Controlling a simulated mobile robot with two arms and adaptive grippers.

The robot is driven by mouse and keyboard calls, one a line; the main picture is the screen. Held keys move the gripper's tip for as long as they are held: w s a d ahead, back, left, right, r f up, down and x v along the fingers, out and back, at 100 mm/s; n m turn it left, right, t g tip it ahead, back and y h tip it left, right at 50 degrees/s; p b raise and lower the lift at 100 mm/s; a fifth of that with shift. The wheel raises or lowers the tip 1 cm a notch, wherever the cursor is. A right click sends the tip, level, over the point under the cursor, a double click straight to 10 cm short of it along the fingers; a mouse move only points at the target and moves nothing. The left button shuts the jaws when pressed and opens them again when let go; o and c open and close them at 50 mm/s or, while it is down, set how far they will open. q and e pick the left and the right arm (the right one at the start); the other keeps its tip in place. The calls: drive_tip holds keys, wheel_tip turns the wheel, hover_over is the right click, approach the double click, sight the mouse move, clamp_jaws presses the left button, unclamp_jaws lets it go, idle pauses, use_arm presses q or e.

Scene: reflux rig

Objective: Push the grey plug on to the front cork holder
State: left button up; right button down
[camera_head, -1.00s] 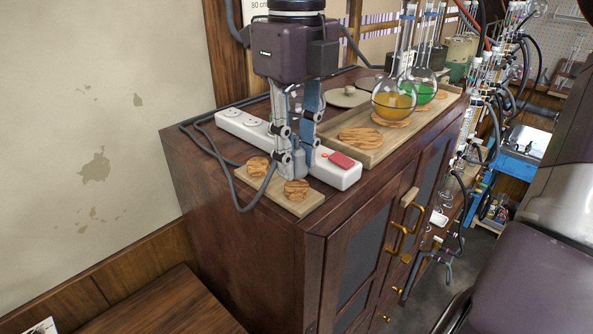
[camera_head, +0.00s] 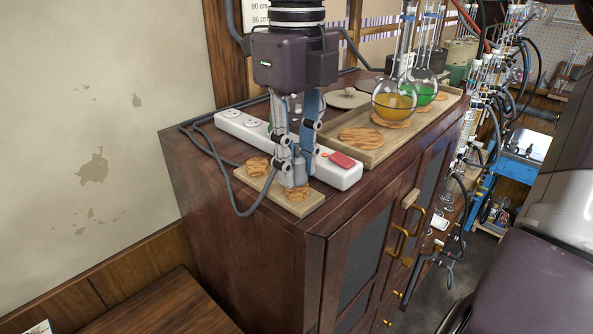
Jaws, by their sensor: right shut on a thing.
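My right gripper (camera_head: 294,184) points down over the pale board at the cabinet's front left corner. It is shut on the grey plug (camera_head: 298,170), which is partly hidden between the fingers. The front cork holder (camera_head: 299,194) is directly below the fingertips and partly covered by them. I cannot tell whether the plug is seated on it. The other cork holder (camera_head: 257,166) stands bare to the left on the same board (camera_head: 278,197). My left gripper is not in view.
A white power strip (camera_head: 345,179) with a red switch (camera_head: 342,160) lies just behind the gripper. Behind it, a wooden tray (camera_head: 372,158) holds cork rings and flasks with orange (camera_head: 394,104) and green liquid. The cabinet's front edge is close to the board.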

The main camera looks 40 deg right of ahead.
sight(296, 157)
drive_tip(key=shift+f, duration=0.3)
idle(0.5)
drive_tip(key=c, duration=1.5)
unclamp_jaws()
drive_tip(key=shift+c, duration=0.2)
drive_tip(key=shift+r, duration=0.1)
wheel_tip(296, 157, up, 11)
drive_tip(key=shift+f, duration=0.15)
drive_tip(key=shift+r, duration=0.6)
